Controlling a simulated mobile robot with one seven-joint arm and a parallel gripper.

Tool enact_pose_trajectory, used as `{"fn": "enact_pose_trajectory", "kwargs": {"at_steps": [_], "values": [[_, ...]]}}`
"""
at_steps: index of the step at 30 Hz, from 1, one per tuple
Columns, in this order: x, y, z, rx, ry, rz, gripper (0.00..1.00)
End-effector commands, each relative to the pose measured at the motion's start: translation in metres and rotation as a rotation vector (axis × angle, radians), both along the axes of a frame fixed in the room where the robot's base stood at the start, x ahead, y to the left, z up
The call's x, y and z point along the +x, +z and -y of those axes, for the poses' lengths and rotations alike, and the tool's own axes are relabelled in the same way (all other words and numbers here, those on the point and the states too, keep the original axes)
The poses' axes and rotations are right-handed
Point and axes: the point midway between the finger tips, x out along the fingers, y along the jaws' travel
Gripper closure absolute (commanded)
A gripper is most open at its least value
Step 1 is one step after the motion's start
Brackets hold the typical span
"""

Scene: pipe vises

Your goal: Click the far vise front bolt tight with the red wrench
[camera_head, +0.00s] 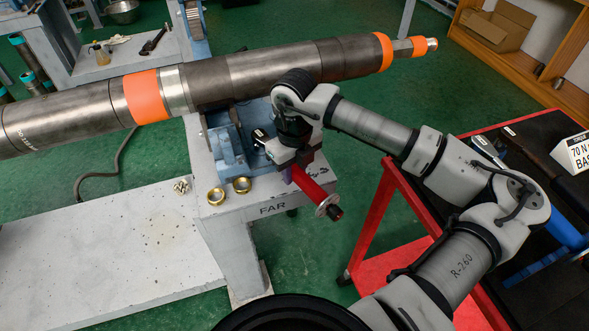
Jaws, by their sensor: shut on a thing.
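The red wrench (309,184) shows as a red handle with a pale disc and dark tip at its lower end. It slants down and right, past the edge of the stand marked FAR. My gripper (291,161) is at the upper end of the red handle and shut on the wrench. Its fingers are partly hidden by my wrist. The far vise (228,147) is blue and stands on the white FAR stand (235,205), under the long pipe (255,72). The front bolt and the wrench head are hidden behind my gripper, so I cannot tell whether they touch.
A red cart (378,240) with a black top stands at right under my arm. The pipe with orange bands crosses above the vise.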

Motion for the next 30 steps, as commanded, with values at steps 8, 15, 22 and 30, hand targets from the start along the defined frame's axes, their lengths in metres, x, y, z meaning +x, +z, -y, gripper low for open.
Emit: {"fn": "enact_pose_trajectory", "kwargs": {"at_steps": [8,15,22,30], "values": [[-0.0004,-0.0006,0.0001,-0.001,0.0,-0.002,1.0],[-0.0013,-0.0014,-0.0011,-0.002,-0.008,-0.002,1.0],[-0.0045,-0.0021,-0.0057,-0.002,-0.046,-0.002,1.0],[-0.0058,-0.0012,-0.0074,-0.001,-0.061,-0.004,1.0]]}}
